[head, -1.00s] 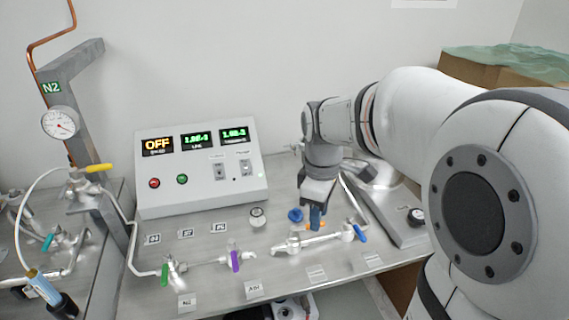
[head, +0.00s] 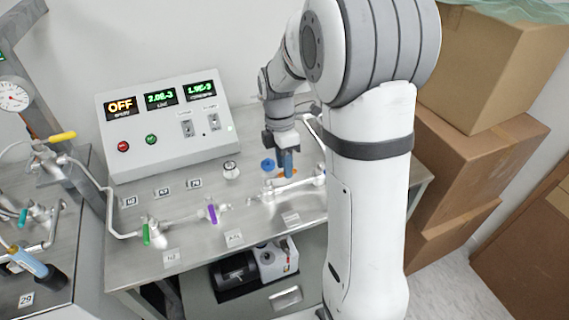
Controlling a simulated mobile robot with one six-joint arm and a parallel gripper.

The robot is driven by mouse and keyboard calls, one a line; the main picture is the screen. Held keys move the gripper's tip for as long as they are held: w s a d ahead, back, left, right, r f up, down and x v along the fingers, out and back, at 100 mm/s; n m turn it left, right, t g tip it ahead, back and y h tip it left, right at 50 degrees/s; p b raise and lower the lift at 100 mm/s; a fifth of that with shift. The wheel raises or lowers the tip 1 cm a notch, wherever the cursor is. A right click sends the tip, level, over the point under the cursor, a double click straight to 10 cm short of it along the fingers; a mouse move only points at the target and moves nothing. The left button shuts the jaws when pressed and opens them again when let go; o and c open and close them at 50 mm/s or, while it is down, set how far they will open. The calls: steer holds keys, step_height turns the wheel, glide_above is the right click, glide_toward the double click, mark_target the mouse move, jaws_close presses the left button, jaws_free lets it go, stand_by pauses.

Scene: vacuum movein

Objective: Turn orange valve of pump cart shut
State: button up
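The orange valve handle (head: 294,172) sits on the metal pipe run on the cart's steel top, in front of the control box. Only small orange bits show beside my fingers; its angle is largely hidden. The pump (head: 252,268) stands on the shelf below the steel top (head: 190,250).
A control box (head: 165,130) shows OFF and two green readings. Purple (head: 212,213), green (head: 146,234) and yellow (head: 62,136) handles lie to the left. A blue knob (head: 268,165) is close to my gripper. Cardboard boxes (head: 470,165) stand right. My arm hides the pipe's right end.

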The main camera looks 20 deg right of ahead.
steer(key=shift+s+f, duration=0.1)
steer(key=shift+f, duration=0.3)
steer(key=shift+c, duration=0.4)
jaws_close()
